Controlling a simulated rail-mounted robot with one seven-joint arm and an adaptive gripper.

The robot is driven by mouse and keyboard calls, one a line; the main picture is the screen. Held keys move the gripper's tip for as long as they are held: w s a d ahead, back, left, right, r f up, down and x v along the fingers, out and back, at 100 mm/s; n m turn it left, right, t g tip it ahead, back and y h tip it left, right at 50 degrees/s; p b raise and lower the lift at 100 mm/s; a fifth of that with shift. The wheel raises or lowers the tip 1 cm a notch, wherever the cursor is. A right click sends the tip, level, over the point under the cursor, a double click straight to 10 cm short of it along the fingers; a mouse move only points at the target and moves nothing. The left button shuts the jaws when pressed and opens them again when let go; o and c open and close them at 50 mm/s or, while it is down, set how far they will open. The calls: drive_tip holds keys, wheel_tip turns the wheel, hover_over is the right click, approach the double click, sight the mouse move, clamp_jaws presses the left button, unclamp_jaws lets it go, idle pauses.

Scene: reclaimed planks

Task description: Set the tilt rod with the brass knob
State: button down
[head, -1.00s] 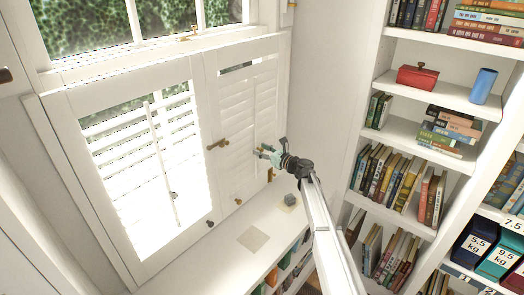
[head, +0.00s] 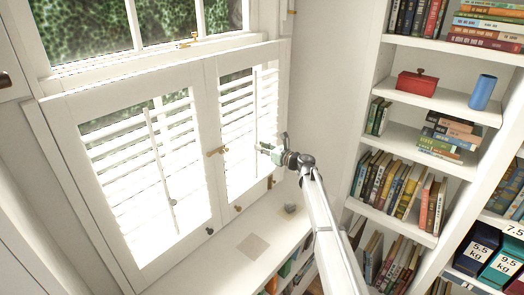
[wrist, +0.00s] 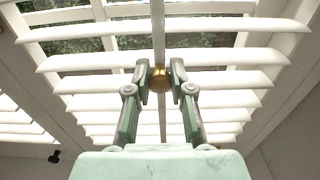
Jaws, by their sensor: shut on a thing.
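The right shutter panel (head: 222,100) has white slats, standing open with greenery and light between them. Its white tilt rod (head: 256,105) runs down the middle of the slats and also shows in the wrist view (wrist: 159,25). The brass knob (wrist: 160,80) on that rod sits between my fingertips in the wrist view. My gripper (head: 266,149) is shut on this knob, one finger on each side (wrist: 160,76). In the head view my gripper hides the knob. The left panel has its own tilt rod (head: 155,145) with a grey knob (head: 173,202).
A brass latch (head: 217,150) sits where the panels meet. Below, the sill (head: 225,265) holds a flat square (head: 253,246) and a small grey object (head: 290,208). A bookshelf (head: 400,135) stands close on the right.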

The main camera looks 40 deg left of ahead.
drive_tip(key=c, duration=1)
unclamp_jaws()
drive_tip(key=shift+r, duration=0.35)
drive_tip(key=shift+f, duration=0.1)
drive_tip(key=d, duration=1.2)
